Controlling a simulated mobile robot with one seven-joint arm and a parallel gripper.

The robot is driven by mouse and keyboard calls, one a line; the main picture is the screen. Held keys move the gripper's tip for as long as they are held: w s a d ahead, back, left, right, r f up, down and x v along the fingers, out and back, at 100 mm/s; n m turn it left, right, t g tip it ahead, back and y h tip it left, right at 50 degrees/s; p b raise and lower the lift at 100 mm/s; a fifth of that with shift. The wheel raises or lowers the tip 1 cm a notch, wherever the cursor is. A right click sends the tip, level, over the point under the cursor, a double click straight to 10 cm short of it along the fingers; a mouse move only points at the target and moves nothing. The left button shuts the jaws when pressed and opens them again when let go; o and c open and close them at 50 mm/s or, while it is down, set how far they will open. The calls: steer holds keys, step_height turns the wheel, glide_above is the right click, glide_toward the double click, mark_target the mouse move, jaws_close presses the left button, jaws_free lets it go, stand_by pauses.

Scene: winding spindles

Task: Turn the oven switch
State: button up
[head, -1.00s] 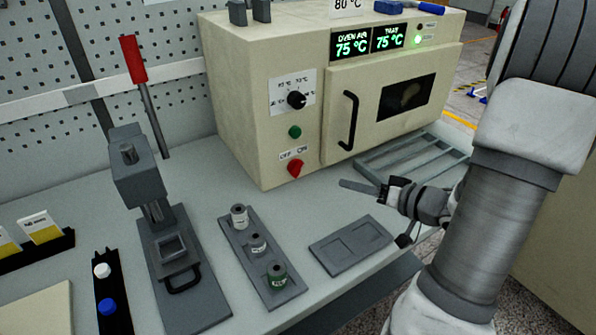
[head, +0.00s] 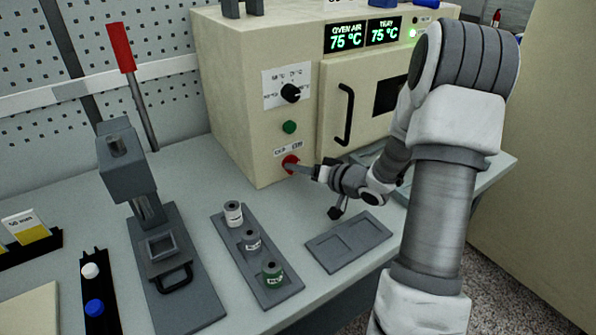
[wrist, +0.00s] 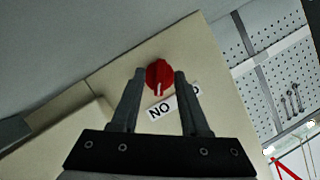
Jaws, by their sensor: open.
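The oven (head: 240,95) is a cream box at the back of the bench, with displays reading 75 °C. Its red switch (head: 291,164) is low on the front face, under an OFF/ON label. My gripper (head: 300,167) is at the switch in the head view, its fingers pointing left toward it. In the wrist view the red switch (wrist: 159,75) shows between the tips of my open gripper (wrist: 158,82), one finger on each side. A white line on the knob points toward the label. I cannot tell whether the fingers touch the knob.
Above the switch are a green button (head: 289,127) and a black dial (head: 291,93). The oven door handle (head: 346,115) stands out to the right.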

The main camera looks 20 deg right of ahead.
steer(key=shift+w+a+f, duration=0.1)
steer(key=shift+w+a, duration=0.05)
steer(key=shift+w, duration=0.15)
jaws_close()
